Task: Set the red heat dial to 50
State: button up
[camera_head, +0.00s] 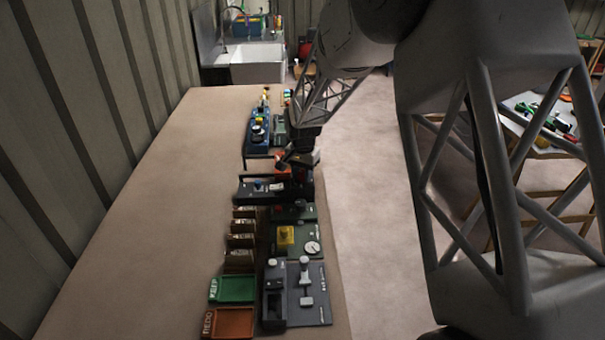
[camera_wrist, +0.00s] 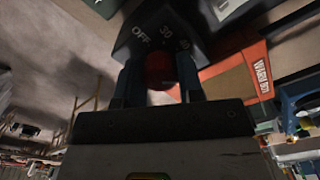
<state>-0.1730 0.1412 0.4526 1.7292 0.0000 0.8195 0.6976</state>
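The red heat dial (camera_wrist: 159,71) shows in the wrist view on a dark housing (camera_wrist: 150,36). The dial's pointer cannot be made out. In the head view my gripper (camera_head: 284,163) is low over the far half of the bench row, beside a red part (camera_head: 283,170).
A dark bracket-like fixture (camera_head: 247,186) stands just in front of my gripper. Nearer are a yellow block (camera_head: 285,235), a white gauge (camera_head: 312,247), a green KEEP tray (camera_head: 232,289) and a red-orange REDO tray (camera_head: 229,324). The bench's left side (camera_head: 150,220) is clear.

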aim_at(303, 173)
jog(key=o, duration=0.4)
jog(key=shift+r, duration=0.1)
jog(key=shift+r, duration=3.85)
jog(key=shift+s+d+r, duration=0.1)
jog(key=shift+s+r, duration=0.1)
jog(key=s+d+r+n+t, duration=0.1)
jog(key=s+d+r, duration=0.3)
jog(key=s, duration=0.7)
jog(key=s+d+r+n, duration=0.2)
jog(key=s+d+r, duration=0.25)
jog(key=s, duration=0.65)
jog(key=s+d+r+n+t, duration=0.1)
jog(key=s+d+r, duration=0.3)
jog(key=s, duration=0.7)
jog(key=shift+n+t, duration=0.3)
jog(key=shift+n, duration=0.6)
jog(key=s, duration=0.8)
jog(key=s+d+f, duration=0.1)
jog(key=s, duration=0.3)
jog(key=shift+s+f, duration=0.1)
jog(key=shift+s, duration=0.2)
